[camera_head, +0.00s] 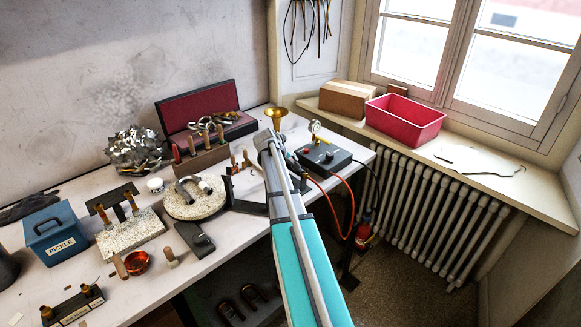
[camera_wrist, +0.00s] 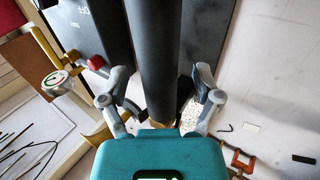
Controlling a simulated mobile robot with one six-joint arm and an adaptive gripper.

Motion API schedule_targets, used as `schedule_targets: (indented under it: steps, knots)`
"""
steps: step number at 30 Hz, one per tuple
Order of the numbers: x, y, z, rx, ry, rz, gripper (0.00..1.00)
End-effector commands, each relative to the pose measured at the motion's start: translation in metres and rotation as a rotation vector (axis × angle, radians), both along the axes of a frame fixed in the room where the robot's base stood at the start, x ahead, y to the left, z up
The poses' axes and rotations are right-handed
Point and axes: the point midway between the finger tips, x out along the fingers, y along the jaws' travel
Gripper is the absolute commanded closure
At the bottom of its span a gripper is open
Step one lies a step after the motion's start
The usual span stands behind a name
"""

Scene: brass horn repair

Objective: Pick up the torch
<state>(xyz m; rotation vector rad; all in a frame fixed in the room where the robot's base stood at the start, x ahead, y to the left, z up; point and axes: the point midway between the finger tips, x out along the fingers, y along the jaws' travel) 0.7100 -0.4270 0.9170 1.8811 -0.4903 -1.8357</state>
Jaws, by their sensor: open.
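In the wrist view a thick dark grey cylinder (camera_wrist: 155,50), which looks like the torch's handle, runs down the middle of the picture. A brass-coloured part shows at its lower end, close to my gripper's teal body. My gripper (camera_wrist: 160,90) is open, with one grey finger on each side of the cylinder. I see gaps beside it and cannot tell whether either finger touches it. In the head view my arm covers this spot, so the torch cannot be made out there. An orange hose (camera_head: 346,205) runs from the black control box (camera_head: 323,156) nearby.
The box carries a gauge (camera_head: 315,127) and red knob (camera_wrist: 96,62). A brass bell (camera_head: 277,114) stands behind my arm. A tool block (camera_head: 201,159), round plate (camera_head: 194,207) and blue pickle box (camera_head: 55,236) crowd the bench to the left. A red bin (camera_head: 404,117) sits on the sill.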

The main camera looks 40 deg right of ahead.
Motion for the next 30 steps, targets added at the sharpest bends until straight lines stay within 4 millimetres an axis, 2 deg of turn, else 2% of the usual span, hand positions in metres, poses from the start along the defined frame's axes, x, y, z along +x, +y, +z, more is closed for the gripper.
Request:
schedule_targets:
  steps: [10,23,30]
  knots:
    - [-0.0004,-0.0005,0.0001,0.0,0.0,-0.001,0.2]
    - [-0.0006,-0.0008,0.0,0.0,0.0,-0.001,1.0]
    - [-0.0007,-0.001,0.0002,0.0,0.0,-0.001,1.0]
